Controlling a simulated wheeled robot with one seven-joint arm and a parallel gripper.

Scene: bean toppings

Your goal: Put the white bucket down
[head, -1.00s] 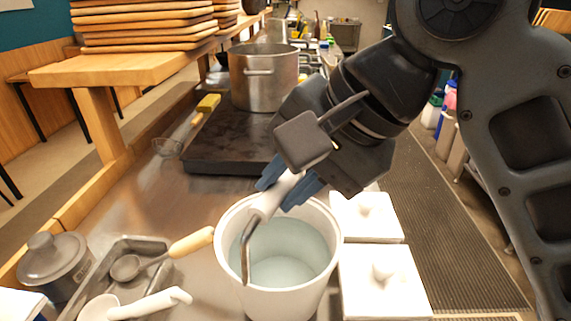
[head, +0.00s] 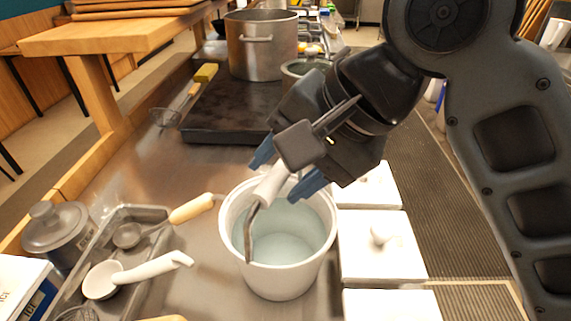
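The white bucket (head: 277,280) stands upright on the steel counter, as far as I can tell, with pale liquid or a pale inside showing. Its metal bail with a white grip (head: 270,187) stands raised and tilted over the rim. My gripper (head: 287,170) is above the bucket's far rim. Its blue fingertips are spread apart, with the upper end of the white grip near or between them. The gripper body hides part of the grip, and I cannot tell whether a finger still touches it.
White lidded containers (head: 385,262) stand close to the bucket's right. A metal tray (head: 150,218) with ladles lies to the left, beside a grey lidded pot (head: 58,232). A dark griddle (head: 228,108) and steel pot (head: 262,50) are behind.

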